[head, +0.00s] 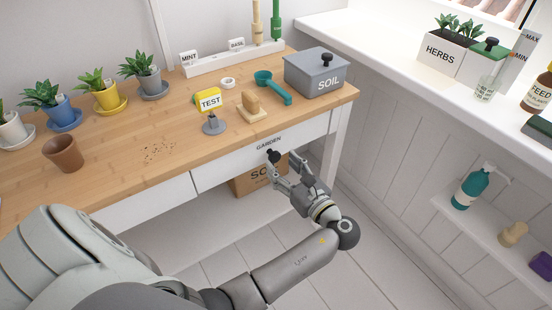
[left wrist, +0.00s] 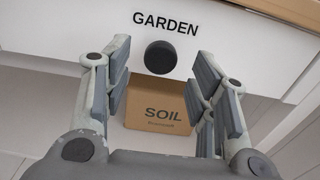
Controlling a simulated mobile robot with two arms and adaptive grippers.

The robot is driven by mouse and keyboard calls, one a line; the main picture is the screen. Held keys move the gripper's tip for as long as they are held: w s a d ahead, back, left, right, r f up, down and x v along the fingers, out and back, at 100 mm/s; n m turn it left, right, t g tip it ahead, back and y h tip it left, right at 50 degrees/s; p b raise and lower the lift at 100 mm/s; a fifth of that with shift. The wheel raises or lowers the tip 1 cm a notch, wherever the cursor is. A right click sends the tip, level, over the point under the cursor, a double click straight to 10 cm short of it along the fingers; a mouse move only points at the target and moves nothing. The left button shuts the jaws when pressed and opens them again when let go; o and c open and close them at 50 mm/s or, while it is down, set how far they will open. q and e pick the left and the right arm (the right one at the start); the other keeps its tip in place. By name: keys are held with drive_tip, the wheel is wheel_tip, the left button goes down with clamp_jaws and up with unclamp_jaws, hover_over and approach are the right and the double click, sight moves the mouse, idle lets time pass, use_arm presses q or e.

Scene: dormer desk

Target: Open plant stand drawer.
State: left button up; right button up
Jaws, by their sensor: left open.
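The white drawer front marked GARDEN (head: 235,163) is set under the wooden desk top and looks shut. It fills the top of the left wrist view (left wrist: 85,35). Its round black knob (head: 272,155) sits below the label and shows in the left wrist view (left wrist: 160,57). My left gripper (head: 279,169) is open and empty in front of the drawer. In the left wrist view its fingers (left wrist: 162,75) stand apart, one on each side of the knob. My right gripper is not in view.
A cardboard SOIL box (head: 250,181) stands below the drawer. Open floor lies in front.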

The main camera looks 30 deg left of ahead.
sight(276, 159)
use_arm(q)
drive_tip(key=shift+x, duration=2.35)
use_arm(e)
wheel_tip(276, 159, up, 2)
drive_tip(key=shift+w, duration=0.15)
use_arm(q)
clamp_jaws()
